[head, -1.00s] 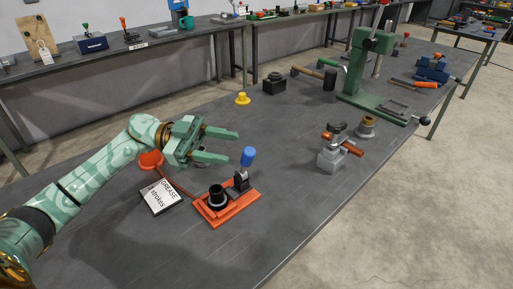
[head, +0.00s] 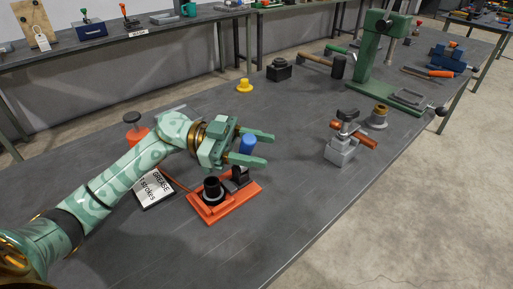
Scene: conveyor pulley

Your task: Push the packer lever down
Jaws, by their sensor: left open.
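The packer has an orange-red base (head: 232,203) with a black round cup (head: 213,190) and a black bracket (head: 239,174). Its lever ends in a blue knob (head: 248,143), which stands up above the bracket. My left gripper (head: 264,150) is open, with its fingers pointing right. The blue knob shows between the two fingers; I cannot tell if either finger touches it. Most of the lever below the knob is hidden behind the near finger. My right gripper is not in view.
A card reading "GREASE ... strokes" (head: 153,189) lies left of the packer. A red item with a dark top (head: 132,122) stands behind my arm. A grey clamp block (head: 340,150) stands to the right, a green press (head: 374,60) farther back.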

